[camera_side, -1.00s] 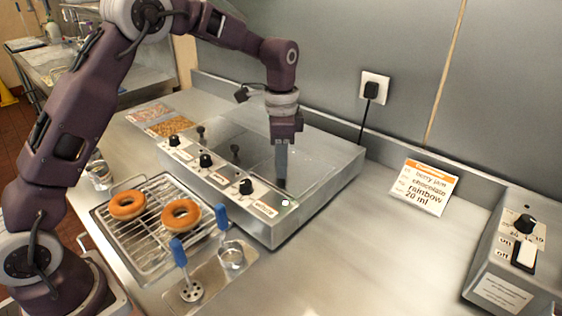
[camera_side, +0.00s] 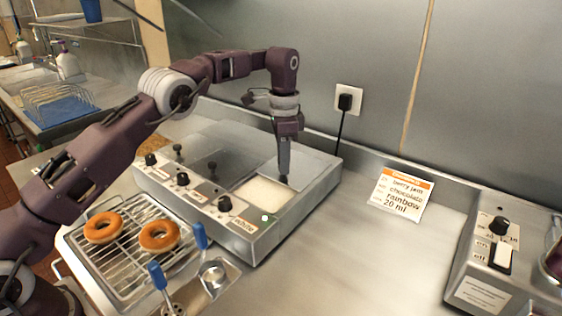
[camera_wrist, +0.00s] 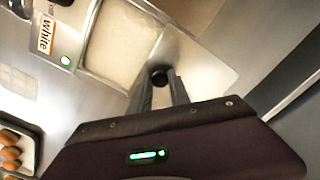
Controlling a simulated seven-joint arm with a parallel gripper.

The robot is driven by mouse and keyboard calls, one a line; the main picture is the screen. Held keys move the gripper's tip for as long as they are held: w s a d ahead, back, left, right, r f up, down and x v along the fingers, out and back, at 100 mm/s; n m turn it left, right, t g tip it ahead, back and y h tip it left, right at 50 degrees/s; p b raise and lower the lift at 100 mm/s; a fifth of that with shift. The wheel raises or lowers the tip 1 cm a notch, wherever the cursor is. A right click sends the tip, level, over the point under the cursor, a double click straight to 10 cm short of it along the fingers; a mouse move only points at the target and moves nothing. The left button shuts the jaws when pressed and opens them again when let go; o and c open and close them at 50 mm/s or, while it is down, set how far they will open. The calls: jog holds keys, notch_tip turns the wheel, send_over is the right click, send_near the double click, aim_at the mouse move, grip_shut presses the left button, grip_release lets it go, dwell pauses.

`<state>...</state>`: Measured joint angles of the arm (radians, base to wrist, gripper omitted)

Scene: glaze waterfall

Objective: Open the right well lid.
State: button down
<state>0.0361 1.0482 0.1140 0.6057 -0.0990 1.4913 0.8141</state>
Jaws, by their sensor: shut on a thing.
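The glaze warmer (camera_side: 160,190) is a steel box with lidded wells. Its right well is partly uncovered and shows white glaze (camera_side: 264,191); the glaze also shows in the wrist view (camera_wrist: 120,40), beside a "White" label (camera_wrist: 44,35). The right well lid (camera_wrist: 205,70) is a flat steel plate, lying back from the front part of the well. My gripper (camera_side: 284,178) points down and is shut on the lid's dark knob (camera_wrist: 160,77). The fingers stand on both sides of the knob in the wrist view (camera_wrist: 160,92).
The other lids, with dark knobs (camera_side: 212,167), are closed. Two donuts (camera_side: 159,236) lie on a wire rack (camera_side: 125,270) at front left. Blue-handled tools (camera_side: 157,275) lie beside it. An order card (camera_side: 403,193) leans at the back; a switch box (camera_side: 495,250) stands right.

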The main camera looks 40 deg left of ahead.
jog(key=c, duration=1.2)
grip_release()
